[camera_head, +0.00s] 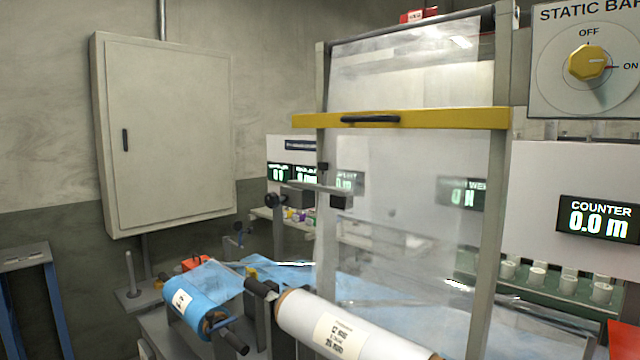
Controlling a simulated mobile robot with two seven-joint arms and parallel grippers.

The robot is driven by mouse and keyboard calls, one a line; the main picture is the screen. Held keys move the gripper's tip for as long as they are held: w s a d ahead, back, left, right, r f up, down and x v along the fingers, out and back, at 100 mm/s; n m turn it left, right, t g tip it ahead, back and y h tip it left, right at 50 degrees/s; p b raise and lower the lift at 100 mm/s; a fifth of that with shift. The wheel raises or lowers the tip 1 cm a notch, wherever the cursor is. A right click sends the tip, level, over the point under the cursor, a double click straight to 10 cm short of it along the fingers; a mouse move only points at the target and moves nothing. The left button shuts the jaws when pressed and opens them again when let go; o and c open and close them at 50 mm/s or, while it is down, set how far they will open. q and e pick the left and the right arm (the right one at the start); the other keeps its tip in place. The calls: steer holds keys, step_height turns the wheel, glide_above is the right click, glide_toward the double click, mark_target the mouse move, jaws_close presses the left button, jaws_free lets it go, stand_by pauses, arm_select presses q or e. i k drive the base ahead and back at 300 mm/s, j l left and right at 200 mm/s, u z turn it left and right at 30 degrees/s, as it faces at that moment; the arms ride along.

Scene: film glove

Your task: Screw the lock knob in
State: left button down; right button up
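Neither of my grippers shows in the head view. No part is clearly recognisable as the lock knob. A small black round knob (274,200) sits on a post left of the film frame, but I cannot tell whether it is the lock knob. A white film roll (350,328) with a label lies on a dark shaft at the bottom centre. A blue film roll (205,295) with a label and a dark core lies to its left. Clear film (405,180) hangs in the upright frame (489,220) behind the white roll.
A yellow bar (450,119) with a black handle crosses the frame. A closed grey cabinet (165,135) hangs on the left wall. A static bar dial (587,62) points toward ON. The counter display (598,218) reads 0.0 m. White cups (568,284) stand at right.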

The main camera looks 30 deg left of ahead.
mark_target(272, 200)
steer(key=j+u, duration=0.1)
steer(key=u, duration=0.25)
steer(key=j+u, duration=0.1)
steer(key=u, duration=0.3)
steer(key=k+j+u, duration=0.1)
steer(key=u, duration=0.25)
